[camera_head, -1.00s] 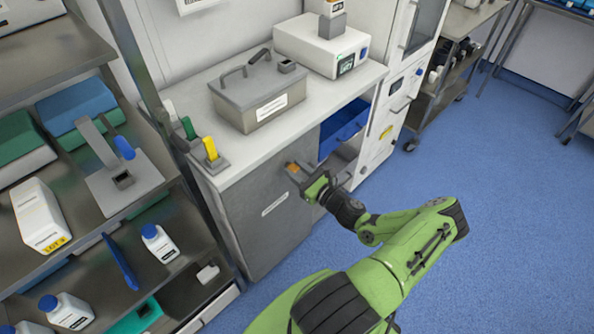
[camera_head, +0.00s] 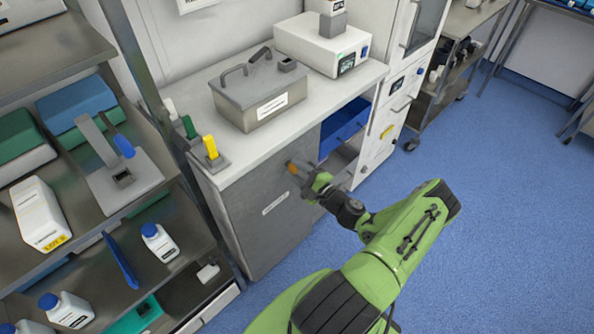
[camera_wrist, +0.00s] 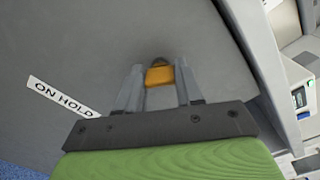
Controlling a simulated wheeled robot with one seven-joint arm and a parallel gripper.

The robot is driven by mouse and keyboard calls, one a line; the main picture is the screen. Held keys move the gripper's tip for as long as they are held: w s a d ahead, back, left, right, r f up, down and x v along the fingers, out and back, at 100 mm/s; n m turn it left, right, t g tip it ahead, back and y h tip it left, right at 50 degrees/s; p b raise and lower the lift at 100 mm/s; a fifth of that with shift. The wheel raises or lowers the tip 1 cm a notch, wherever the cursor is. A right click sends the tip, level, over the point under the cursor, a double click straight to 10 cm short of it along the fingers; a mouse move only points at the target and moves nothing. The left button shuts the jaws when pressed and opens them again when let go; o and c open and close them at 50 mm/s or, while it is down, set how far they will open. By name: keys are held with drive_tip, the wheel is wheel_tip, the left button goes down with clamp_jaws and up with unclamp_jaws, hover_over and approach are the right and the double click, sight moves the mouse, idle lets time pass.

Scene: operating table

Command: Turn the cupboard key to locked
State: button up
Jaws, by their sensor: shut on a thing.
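The cupboard (camera_head: 262,215) has a grey door with a white label, which reads "ON HOLD" in the wrist view (camera_wrist: 62,96). The orange key (camera_wrist: 160,76) sits at a dark lock on the door's face. It also shows small in the head view (camera_head: 292,168). My gripper (camera_wrist: 160,78) is shut on the key, with one finger on each side of its head. In the head view my gripper (camera_head: 302,173) reaches the door near its upper right. The fingers hide part of the key, and I cannot tell the lock's position.
A grey lidded box (camera_head: 258,92) and a white device (camera_head: 322,45) stand on the counter above. An open compartment with a blue bin (camera_head: 343,130) is right of the door. Shelves (camera_head: 190,235) with bottles stand at left. Blue floor (camera_head: 500,200) is clear at right.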

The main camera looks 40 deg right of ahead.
drive_tip(key=n, duration=0.6)
drive_tip(key=shift+f, duration=0.15)
drive_tip(key=shift+n, duration=0.4)
drive_tip(key=o, duration=1)
drive_tip(key=shift+o, duration=0.2)
drive_tip(key=s+p, duration=0.1)
drive_tip(key=s, duration=1.4)
drive_tip(key=shift+s+d, duration=0.2)
drive_tip(key=shift+s, duration=0.2)
